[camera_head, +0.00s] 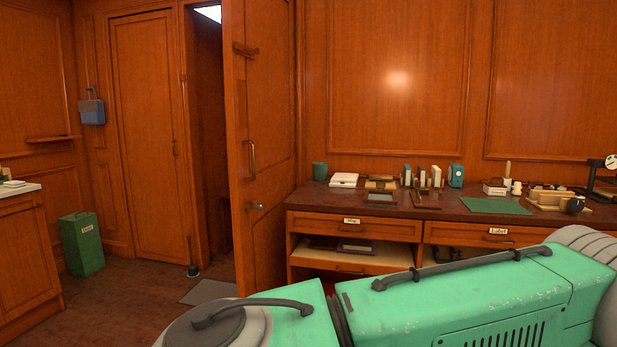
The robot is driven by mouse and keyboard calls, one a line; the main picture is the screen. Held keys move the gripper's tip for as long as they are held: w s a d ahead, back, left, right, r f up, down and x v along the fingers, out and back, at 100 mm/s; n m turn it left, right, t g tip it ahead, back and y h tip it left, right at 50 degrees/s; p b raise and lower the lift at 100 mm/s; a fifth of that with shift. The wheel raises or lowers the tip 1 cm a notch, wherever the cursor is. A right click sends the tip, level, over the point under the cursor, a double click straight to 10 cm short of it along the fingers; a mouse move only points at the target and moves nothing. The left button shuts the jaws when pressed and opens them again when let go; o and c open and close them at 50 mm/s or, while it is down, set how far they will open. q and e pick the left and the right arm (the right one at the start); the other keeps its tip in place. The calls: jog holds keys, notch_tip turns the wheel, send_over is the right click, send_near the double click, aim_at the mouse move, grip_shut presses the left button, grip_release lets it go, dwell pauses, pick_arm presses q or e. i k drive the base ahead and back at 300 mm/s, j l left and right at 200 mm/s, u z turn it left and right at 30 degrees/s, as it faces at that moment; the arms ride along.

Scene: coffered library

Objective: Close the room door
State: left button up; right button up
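The wooden room door (268,150) stands open, swung into the room to the right of the doorway. It has a brass pull handle (251,158) and a small knob (257,206) below it on the side facing me. The doorway (208,150) to its left is open and shows a dark passage with a bright light at the top. My green body fills the lower right and hides the foot of the door. Neither gripper shows in the view.
A desk (330,197) with books and small items stands right of the door, with an open lower shelf. A green bin (82,244) stands at the left wall by a cabinet (25,245). A grey mat (208,291) lies before the doorway. Floor between is clear.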

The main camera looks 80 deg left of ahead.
aim_at(260, 99)
jog(key=u, duration=1.95)
